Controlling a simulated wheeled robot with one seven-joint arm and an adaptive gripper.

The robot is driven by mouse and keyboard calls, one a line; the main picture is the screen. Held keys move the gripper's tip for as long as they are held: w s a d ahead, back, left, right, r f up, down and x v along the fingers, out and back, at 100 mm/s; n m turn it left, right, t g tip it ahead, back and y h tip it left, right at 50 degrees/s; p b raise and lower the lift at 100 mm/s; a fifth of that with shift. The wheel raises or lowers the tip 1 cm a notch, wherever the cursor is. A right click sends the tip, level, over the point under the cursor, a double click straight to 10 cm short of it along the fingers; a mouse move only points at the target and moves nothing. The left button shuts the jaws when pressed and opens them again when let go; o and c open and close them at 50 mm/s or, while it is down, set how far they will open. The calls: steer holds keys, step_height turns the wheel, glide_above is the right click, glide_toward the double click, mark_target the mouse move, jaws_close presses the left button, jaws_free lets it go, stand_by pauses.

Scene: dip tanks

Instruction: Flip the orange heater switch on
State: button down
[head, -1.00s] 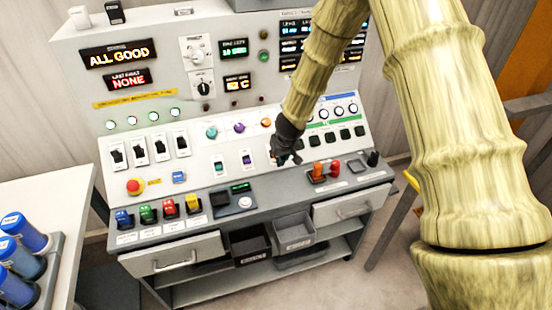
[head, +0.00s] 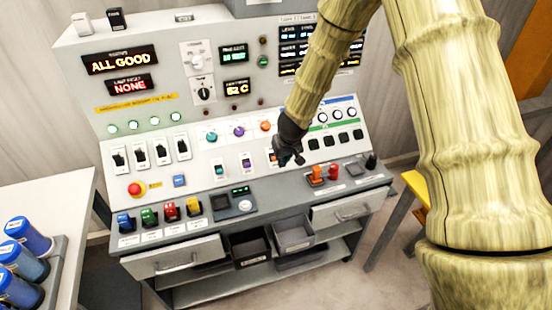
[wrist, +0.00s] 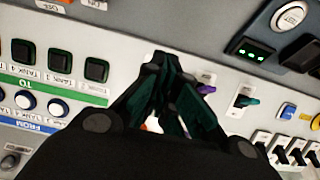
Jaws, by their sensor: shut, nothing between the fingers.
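The sloped console panel has a row of small switches below coloured knobs: teal (head: 219,170), purple (head: 246,161) and orange. The orange heater switch (head: 273,157) shows as a small sliver in the head view, mostly hidden behind my gripper (head: 296,160). I cannot tell which way its lever sits. In the wrist view my gripper (wrist: 165,62) is shut and empty, its dark fingers together close in front of the panel. They cover most of the orange switch there. The purple switch (wrist: 207,85) and teal switch (wrist: 243,101) show beside the fingers.
An orange knob (head: 265,125) sits above the switch. Black push-buttons (wrist: 58,60) lie beside the gripper. A red emergency button (head: 135,188) is far left. Open grey bins hang below the ledge.

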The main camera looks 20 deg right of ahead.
steer(key=shift+w+p+v, duration=0.15)
steer(key=shift+p+v, duration=0.65)
steer(key=shift+v, duration=0.4)
steer(key=shift+w+p+v, duration=0.15)
steer(key=shift+p+v, duration=0.65)
steer(key=shift+v, duration=0.4)
steer(key=shift+g+h, duration=0.4)
steer(key=shift+g, duration=0.2)
steer(key=s+f, duration=0.2)
steer(key=f, duration=0.1)
steer(key=s+d+f, duration=0.1)
steer(key=s+f, duration=0.2)
steer(key=s+f+b, duration=0.1)
steer(key=s+f, duration=0.2)
steer(key=shift+d, duration=0.15)
steer(key=s+f+g+b, duration=0.1)
steer(key=s+f, duration=0.5)
steer(key=s, duration=0.6)
steer(key=s+a+f+g+b, duration=0.1)
steer(key=s+f, duration=0.5)
steer(key=s, duration=0.6)
steer(key=s+f+g+b, duration=0.1)
steer(key=s+f, duration=0.5)
steer(key=s, duration=0.6)
steer(key=shift+s+a+m+y, duration=0.25)
steer(key=shift+s+m+y, duration=0.05)
steer(key=shift+m, duration=0.1)
steer(key=shift+d, duration=0.1)
